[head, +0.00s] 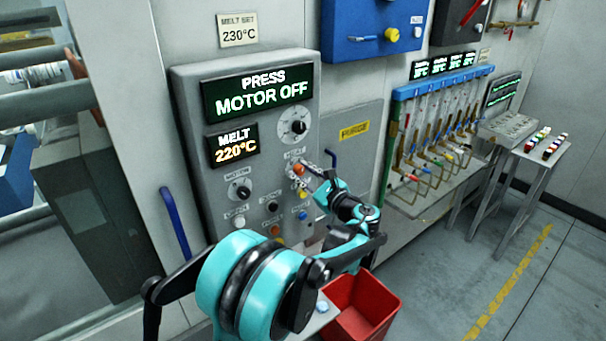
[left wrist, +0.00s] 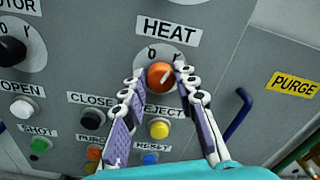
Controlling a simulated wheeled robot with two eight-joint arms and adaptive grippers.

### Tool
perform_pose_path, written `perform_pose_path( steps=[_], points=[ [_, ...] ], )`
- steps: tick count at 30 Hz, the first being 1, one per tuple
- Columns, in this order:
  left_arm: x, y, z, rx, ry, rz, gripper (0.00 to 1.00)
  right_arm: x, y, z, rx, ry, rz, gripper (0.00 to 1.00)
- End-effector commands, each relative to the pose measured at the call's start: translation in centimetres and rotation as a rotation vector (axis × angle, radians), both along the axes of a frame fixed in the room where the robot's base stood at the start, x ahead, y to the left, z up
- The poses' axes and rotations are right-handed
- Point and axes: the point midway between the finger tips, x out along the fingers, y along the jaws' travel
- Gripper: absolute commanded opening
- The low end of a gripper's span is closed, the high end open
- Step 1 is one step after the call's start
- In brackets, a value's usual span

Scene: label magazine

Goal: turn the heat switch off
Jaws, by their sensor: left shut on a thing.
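The heat switch (left wrist: 161,77) is an orange-red round knob under the HEAT label (left wrist: 168,31), with a 0 mark at its upper left. Its pale pointer line leans to the upper right, away from the 0. It also shows small on the grey control panel (head: 188,120) in the head view (head: 299,168). My left gripper (left wrist: 160,73) has its two fingers on either side of the knob, shut on it. In the head view my left gripper (head: 312,176) reaches the panel from the lower right. My right gripper is not in view.
The motor knob (left wrist: 10,50), black close button (left wrist: 93,120) and yellow eject button (left wrist: 158,129) are near. Displays read PRESS MOTOR OFF (head: 258,92) and MELT 220°C (head: 234,146). A blue handle (left wrist: 238,114) is right of the panel. A red bin (head: 372,310) stands below.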

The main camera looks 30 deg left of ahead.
Motion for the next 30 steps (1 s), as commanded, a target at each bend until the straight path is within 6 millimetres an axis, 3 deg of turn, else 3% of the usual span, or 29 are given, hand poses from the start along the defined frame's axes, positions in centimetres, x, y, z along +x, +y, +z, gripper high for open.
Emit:
perform_pose_path(
  steps=[30],
  points=[
    [-0.08, 0.04, -0.2, -0.335, -0.811, 0.0, 0.0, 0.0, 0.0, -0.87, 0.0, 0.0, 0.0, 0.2]
  ],
)
